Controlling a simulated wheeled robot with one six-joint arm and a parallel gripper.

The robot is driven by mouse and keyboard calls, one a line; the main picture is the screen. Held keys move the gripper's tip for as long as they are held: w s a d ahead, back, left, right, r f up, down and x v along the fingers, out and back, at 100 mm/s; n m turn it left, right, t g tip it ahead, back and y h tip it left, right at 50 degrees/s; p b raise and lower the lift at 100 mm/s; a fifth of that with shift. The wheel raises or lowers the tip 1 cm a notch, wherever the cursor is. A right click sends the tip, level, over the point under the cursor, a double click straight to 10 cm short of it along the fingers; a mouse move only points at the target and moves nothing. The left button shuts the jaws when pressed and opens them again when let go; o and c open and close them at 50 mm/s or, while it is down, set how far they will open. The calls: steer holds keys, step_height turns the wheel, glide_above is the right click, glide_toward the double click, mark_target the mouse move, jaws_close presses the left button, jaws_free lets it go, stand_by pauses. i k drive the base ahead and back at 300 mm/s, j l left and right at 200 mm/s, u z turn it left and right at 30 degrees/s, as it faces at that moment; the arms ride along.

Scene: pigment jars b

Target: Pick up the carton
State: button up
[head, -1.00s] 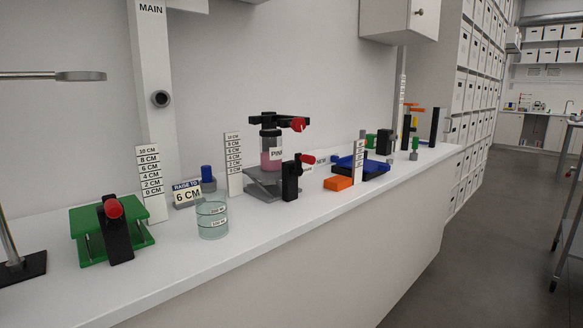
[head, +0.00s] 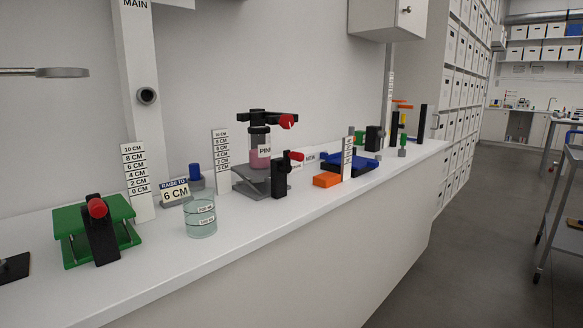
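I cannot pick out one carton for certain. Many white boxes with dark label spots fill the tall shelf wall (head: 466,100) at the right. More white boxes (head: 551,53) stand on a far shelf, with a blue one at its right end. An orange block (head: 327,180) lies on the white bench, beside a measuring strip; I cannot tell whether it is a carton. My gripper is not in view, so I cannot see whether it is open or shut.
A cart (head: 560,215) stands right; the grey floor between is clear.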

mark_target(297, 166)
steer(key=i+l+u, duration=0.25)
steer(key=i+l, duration=0.9)
steer(key=i, duration=0.3)
steer(key=i+l+u, duration=0.15)
steer(key=i, duration=0.25)
steer(key=i+j, duration=0.15)
